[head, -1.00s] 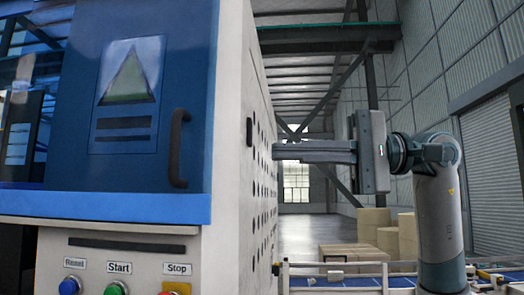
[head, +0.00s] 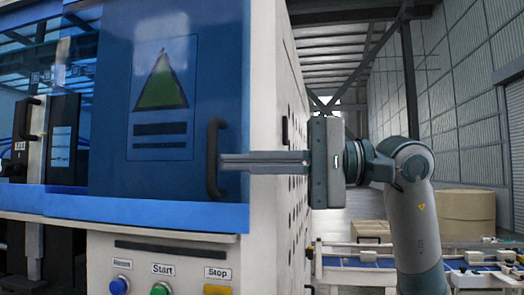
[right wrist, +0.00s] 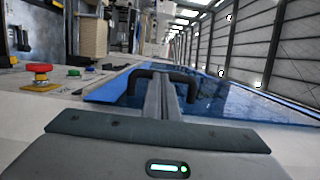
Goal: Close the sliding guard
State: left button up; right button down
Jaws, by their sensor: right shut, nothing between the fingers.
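The sliding guard (head: 108,120) is a blue panel on the machine front, with a green triangle emblem. Its dark upright handle (head: 213,140) is near the panel's right edge. My right gripper (head: 224,162) comes in from the right, level, its fingers shut and empty. In the head view its tips overlap the handle's lower part. In the right wrist view the shut fingers (right wrist: 165,100) reach the dark handle (right wrist: 185,77), between its two ends; I cannot tell if they touch. My left gripper is not in view.
A second dark handle (head: 22,118) is at the far left, by a see-through area with machine parts behind. Blue, green and yellow-backed controls (head: 160,289) sit below the guard.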

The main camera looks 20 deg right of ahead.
jog(key=shift+w+a, duration=0.1)
dwell(0.3)
jog(key=x, duration=0.3)
jog(key=w+x, duration=0.1)
jog(key=x, duration=0.5)
jog(key=shift+w+d+b, duration=0.3)
jog(key=shift+w+b, duration=0.05)
jog(key=shift+b, duration=0.05)
jog(key=shift+s+d, duration=0.25)
jog(key=shift+d, duration=0.15)
jog(key=shift+s+d+b, duration=0.15)
jog(key=shift+d+b, duration=0.15)
jog(key=shift+d, duration=0.05)
jog(key=b, duration=0.5)
send_near(194, 164)
jog(key=s+d, duration=0.3)
jog(key=s, duration=0.2)
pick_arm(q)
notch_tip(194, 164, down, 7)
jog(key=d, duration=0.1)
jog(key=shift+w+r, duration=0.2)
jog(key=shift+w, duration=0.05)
pick_arm(e)
jog(key=shift+w+a, duration=0.1)
jog(key=shift+a, duration=0.15)
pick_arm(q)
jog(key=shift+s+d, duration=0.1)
